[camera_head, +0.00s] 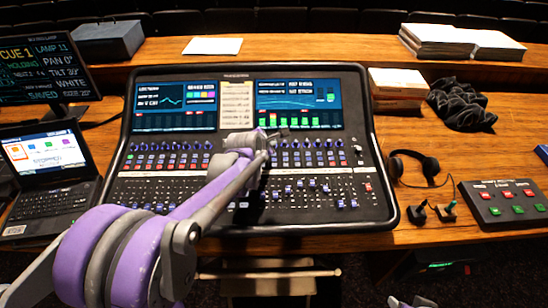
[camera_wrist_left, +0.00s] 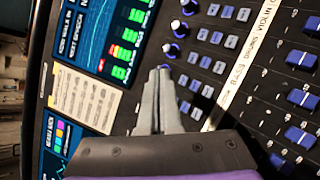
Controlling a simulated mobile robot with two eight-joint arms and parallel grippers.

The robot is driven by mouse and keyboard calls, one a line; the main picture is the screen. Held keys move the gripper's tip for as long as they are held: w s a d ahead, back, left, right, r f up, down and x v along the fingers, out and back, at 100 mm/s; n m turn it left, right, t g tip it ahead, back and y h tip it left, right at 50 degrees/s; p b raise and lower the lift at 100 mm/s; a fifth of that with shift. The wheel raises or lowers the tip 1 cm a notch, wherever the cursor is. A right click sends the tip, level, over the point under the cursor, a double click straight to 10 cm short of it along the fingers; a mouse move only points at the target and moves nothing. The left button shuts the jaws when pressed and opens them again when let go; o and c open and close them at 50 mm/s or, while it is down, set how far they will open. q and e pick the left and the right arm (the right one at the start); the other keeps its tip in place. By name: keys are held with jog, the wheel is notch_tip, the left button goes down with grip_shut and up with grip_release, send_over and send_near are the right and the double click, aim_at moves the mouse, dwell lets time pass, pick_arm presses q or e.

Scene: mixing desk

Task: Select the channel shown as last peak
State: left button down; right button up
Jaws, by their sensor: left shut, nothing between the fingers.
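The mixing desk (camera_head: 350,215) is a black console with two screens along its top. The right screen (camera_head: 318,97) shows a blue panel with green bars; the left screen (camera_head: 150,118) shows a curve and coloured tiles. My left gripper (camera_head: 270,138) is over the middle of the console, just below the right screen. In the left wrist view its fingers (camera_wrist_left: 160,74) are together and empty, pointing at a knob row (camera_wrist_left: 171,50) beside grey-blue buttons (camera_wrist_left: 200,62). Contact cannot be told. The screen text is too small to read surely.
A paper note (camera_head: 235,100) sits between the screens. A laptop (camera_head: 45,165) and a cue monitor (camera_head: 45,70) stand left. Headphones (camera_head: 415,165), black cloth (camera_head: 460,105), books (camera_head: 398,85) and a button box (camera_head: 505,202) lie right. My left arm covers part of the lower-left console.

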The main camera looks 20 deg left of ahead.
aim_at(272, 158)
pick_arm(q)
notch_tip(272, 158, down, 4)
jog(key=shift+w+r+b, duration=0.1)
jog(key=shift+r+b, duration=0.05)
jog(key=shift+b, duration=0.65)
pick_arm(e)
jog(key=f, duration=0.1)
jog(key=s+f, duration=0.1)
jog(key=f, duration=0.1)
jog(key=shift+s, duration=0.1)
pick_arm(q)
jog(key=shift+w, duration=0.15)
jog(key=shift+a, duration=0.1)
dwell(0.7)
jog(key=shift+f+b, duration=0.3)
jog(key=shift+f, duration=0.1)
pick_arm(e)
jog(key=shift+s+f, duration=0.15)
jog(key=shift+f, duration=0.2)
